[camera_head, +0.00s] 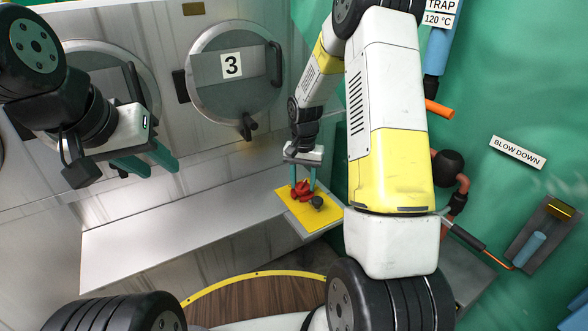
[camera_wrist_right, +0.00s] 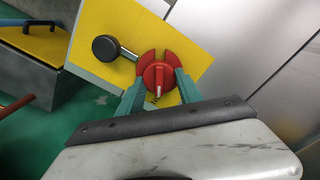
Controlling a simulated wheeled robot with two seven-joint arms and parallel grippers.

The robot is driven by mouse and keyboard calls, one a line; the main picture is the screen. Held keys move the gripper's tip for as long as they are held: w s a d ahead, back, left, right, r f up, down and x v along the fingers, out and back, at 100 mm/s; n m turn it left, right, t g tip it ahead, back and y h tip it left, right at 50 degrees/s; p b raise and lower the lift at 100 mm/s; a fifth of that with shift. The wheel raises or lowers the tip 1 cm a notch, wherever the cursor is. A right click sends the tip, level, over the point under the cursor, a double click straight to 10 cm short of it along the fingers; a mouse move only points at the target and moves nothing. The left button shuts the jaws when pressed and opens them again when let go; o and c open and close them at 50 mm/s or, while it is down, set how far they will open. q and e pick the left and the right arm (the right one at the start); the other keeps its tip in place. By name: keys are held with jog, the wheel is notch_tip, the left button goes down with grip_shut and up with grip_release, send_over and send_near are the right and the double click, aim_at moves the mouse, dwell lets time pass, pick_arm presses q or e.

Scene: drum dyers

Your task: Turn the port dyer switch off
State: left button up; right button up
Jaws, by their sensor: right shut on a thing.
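The switch is a red rotary handle (camera_head: 302,189) on a yellow plate (camera_head: 288,203), at the right end of the metal ledge. In the right wrist view the red handle (camera_wrist_right: 158,75) sits on the yellow plate (camera_wrist_right: 190,40), with a black round knob (camera_wrist_right: 105,48) on a short rod beside it. My right gripper (camera_head: 302,181) is shut on the red handle, with a green finger on each side of it. The fingers also show in the right wrist view (camera_wrist_right: 159,90). My left gripper (camera_head: 152,168) is open and empty in front of the left dyer door.
Dyer door 3 (camera_head: 236,88) and another round door (camera_head: 105,70) stand behind the ledge (camera_head: 170,222). A "BLOW DOWN" sign (camera_head: 518,152), pipes (camera_head: 462,184) and a grey box (camera_head: 540,235) are on the green wall at right. The left part of the ledge is clear.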

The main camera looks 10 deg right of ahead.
aim_at(302, 182)
jog(key=n, duration=0.6)
jog(key=shift+a, duration=0.1)
jog(key=n, duration=0.5)
jog(key=shift+a+n, duration=0.1)
jog(key=shift+n, duration=0.2)
dwell(0.3)
jog(key=o, duration=1.4)
jog(key=shift+c, duration=0.2)
jog(key=shift+r, duration=0.1)
notch_tip(302, 182, up, 8)
jog(key=shift+f, duration=0.25)
jog(key=shift+r, duration=0.1)
